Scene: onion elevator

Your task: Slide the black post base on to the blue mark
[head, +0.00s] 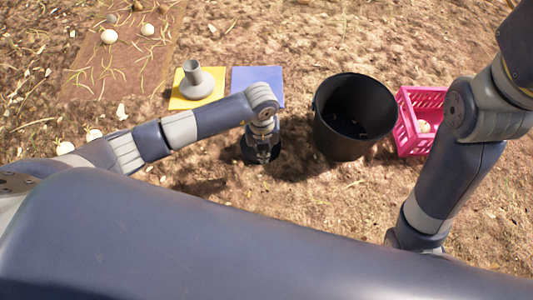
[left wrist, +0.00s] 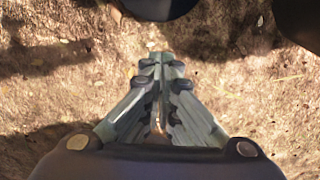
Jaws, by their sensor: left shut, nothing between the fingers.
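The black post base (head: 247,148) stands on the soil just in front of me, largely hidden behind my left gripper. Its dark rounded edge also shows at the top of the left wrist view (left wrist: 155,8). The blue mark (head: 257,77) is a flat square on the ground beyond it, partly covered by my left arm. My left gripper (head: 263,157) points down on the near side of the base, shut and empty. In the left wrist view its fingertips (left wrist: 161,58) lie a little short of the dark edge; I cannot tell contact. My right gripper is out of view.
A grey post base (head: 195,83) stands on a yellow mark (head: 180,102) left of the blue mark. A black bucket (head: 335,145) stands close on the right, beside a pink crate (head: 408,130). Onions (head: 109,36) lie on a brown mat (head: 150,55) at the far left.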

